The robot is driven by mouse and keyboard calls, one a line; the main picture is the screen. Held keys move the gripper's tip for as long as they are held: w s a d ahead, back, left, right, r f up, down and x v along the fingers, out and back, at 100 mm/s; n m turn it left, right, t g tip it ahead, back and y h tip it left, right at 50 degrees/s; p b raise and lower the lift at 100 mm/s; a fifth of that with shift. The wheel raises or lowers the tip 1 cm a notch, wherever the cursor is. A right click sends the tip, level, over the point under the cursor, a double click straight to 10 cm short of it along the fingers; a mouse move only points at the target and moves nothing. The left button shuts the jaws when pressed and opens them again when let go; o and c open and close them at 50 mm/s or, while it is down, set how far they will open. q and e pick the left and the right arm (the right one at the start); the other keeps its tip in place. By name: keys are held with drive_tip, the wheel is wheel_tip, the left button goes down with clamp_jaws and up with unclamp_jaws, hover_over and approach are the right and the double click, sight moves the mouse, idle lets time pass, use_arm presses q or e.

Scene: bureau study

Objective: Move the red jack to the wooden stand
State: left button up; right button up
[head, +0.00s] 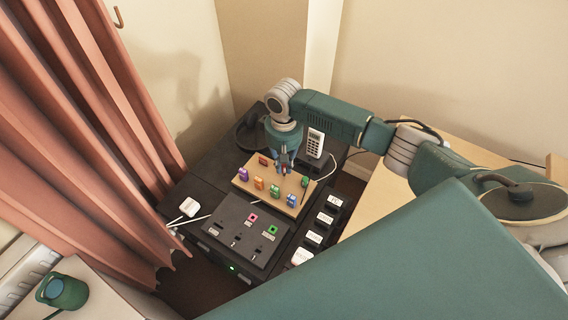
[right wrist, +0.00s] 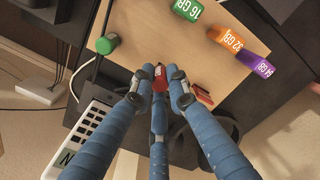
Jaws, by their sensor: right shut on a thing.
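My right gripper (head: 285,168) is over the back part of the wooden stand (head: 244,186). In the right wrist view its blue fingers (right wrist: 158,82) are closed around the red jack (right wrist: 160,78), which shows between the fingertips. The stand (right wrist: 150,28) lies beneath them in that view. I cannot tell whether the jack touches the stand. The stand holds purple (head: 243,174), orange (head: 258,184) and green (head: 274,191) labelled pieces, among others. A dark red piece (head: 264,160) is at its back edge. My left gripper is not in view.
A dark panel (head: 232,212) with pink and green sockets lies in front of the stand. A white adapter (head: 189,207) is at the left, near the curtain (head: 90,120).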

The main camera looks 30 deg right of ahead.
drive_tip(key=shift+f+b, duration=0.4)
drive_tip(key=shift+f, duration=0.55)
idle(0.8)
drive_tip(key=o, duration=0.9)
drive_tip(key=shift+c, duration=0.2)
wheel_tip(320, 180, up, 12)
drive_tip(key=shift+w, duration=0.1)
